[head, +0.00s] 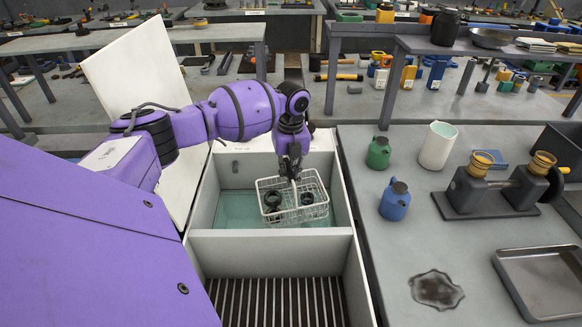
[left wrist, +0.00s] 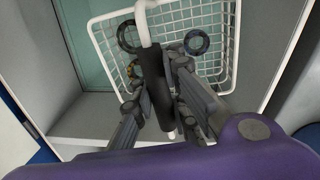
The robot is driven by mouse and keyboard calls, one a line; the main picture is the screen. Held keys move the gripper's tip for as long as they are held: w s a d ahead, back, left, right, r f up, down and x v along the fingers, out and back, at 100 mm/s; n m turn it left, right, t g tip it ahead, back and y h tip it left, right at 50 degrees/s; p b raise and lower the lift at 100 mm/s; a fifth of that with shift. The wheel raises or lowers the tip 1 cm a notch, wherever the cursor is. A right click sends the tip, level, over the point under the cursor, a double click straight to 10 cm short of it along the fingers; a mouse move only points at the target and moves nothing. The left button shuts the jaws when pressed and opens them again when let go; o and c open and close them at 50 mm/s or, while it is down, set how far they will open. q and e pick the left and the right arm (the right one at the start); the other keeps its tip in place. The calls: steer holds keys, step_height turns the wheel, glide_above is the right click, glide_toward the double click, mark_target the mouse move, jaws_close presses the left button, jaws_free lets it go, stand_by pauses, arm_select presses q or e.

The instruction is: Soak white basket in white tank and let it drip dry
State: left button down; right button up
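The white basket (head: 293,205) is a wire basket with dark ring-shaped parts in it. It is in the rear compartment of the white tank (head: 270,240), over greenish liquid (head: 236,207); whether its bottom is in the liquid I cannot tell. My left gripper (head: 291,176) is above the basket, pointing down. In the left wrist view my fingers (left wrist: 160,95) close on both sides of the dark grip on the basket's white handle (left wrist: 145,25), and the basket (left wrist: 215,55) shows beyond them. My right gripper is not in view.
The tank's front compartment has a slatted floor (head: 275,300). A raised white panel (head: 140,75) stands at the left. On the right bench are a green jug (head: 379,153), a blue jug (head: 395,201), a white cylinder (head: 437,146), a dark fixture (head: 492,190), a metal tray (head: 545,280) and a dark puddle (head: 436,289).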

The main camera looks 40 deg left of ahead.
mark_target(289, 205)
arm_select(q)
step_height(289, 205, down, 13)
steer(key=b, duration=0.5)
steer(key=shift+f, duration=0.6)
steer(key=shift+f+b, duration=0.35)
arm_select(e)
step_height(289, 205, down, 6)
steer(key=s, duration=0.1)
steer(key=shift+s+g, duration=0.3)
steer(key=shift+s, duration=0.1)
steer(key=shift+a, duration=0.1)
arm_select(q)
steer(key=shift+r, duration=0.2)
steer(key=shift+r+p, duration=0.5)
steer(key=shift+r, duration=0.05)
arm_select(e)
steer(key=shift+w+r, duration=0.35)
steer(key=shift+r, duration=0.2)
arm_select(q)
steer(key=shift+f, duration=0.15)
